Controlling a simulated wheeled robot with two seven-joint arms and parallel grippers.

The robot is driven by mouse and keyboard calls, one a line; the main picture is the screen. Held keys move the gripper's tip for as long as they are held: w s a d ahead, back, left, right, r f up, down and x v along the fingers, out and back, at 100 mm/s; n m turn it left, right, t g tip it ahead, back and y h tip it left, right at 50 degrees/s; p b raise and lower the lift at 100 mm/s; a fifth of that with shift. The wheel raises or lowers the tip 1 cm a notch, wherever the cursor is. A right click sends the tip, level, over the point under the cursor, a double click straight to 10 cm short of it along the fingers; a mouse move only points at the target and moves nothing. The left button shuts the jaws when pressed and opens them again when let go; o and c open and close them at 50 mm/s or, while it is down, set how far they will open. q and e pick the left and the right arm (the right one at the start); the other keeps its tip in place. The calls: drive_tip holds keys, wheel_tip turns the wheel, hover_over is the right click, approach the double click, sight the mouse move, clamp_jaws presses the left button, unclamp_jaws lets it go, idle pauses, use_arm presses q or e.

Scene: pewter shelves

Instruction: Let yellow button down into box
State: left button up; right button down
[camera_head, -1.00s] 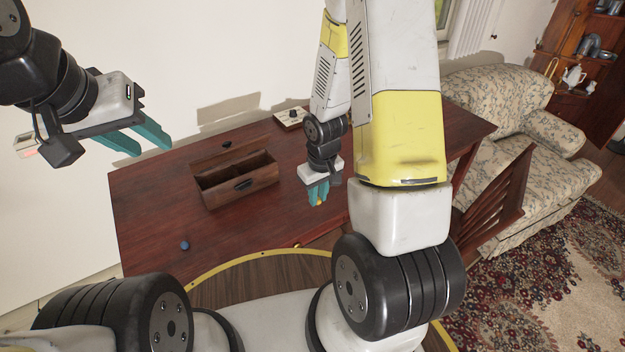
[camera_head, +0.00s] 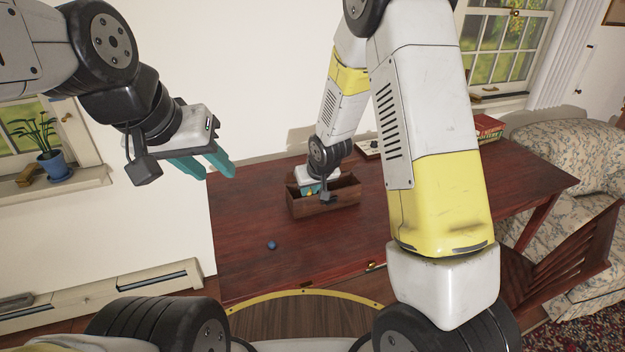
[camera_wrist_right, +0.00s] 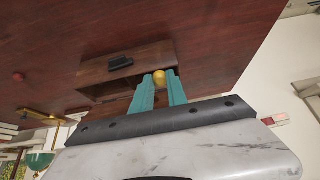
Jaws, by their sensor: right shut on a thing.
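The box (camera_head: 328,206) is an open wooden box with a dark handle on its front, on the red-brown table. It also shows in the right wrist view (camera_wrist_right: 152,57). My right gripper (camera_head: 309,192) is at the left part of the box's opening, pointing down. It is shut on the yellow button (camera_wrist_right: 159,77), a small round thing between the teal fingertips. Whether the button is below the box's rim I cannot tell. My left gripper (camera_head: 219,173) is open and empty, in the air left of the box.
A small blue round thing (camera_head: 272,245) lies on the table (camera_head: 345,247) in front of the box, to its left. A pale block with a dark knob (camera_head: 369,148) stands at the table's back. A wooden chair (camera_head: 575,262) stands at the right.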

drive_tip(key=shift+w+a+r+x, duration=0.1)
drive_tip(key=shift+w+r+x, duration=0.2)
drive_tip(key=shift+x, duration=1.5)
drive_tip(key=shift+w+a+r+x, duration=0.15)
drive_tip(key=shift+w+x, duration=0.3)
drive_tip(key=shift+x, duration=1.3)
drive_tip(key=shift+w+a+r+x, duration=0.1)
drive_tip(key=shift+w+r+x, duration=0.2)
drive_tip(key=shift+x, duration=1.5)
drive_tip(key=c, duration=1.2)
unclamp_jaws()
drive_tip(key=shift+c, duration=0.2)
drive_tip(key=v, duration=0.7)
drive_tip(key=shift+s+d+r, duration=0.15)
drive_tip(key=shift+r, duration=0.15)
drive_tip(key=shift+r, duration=0.1)
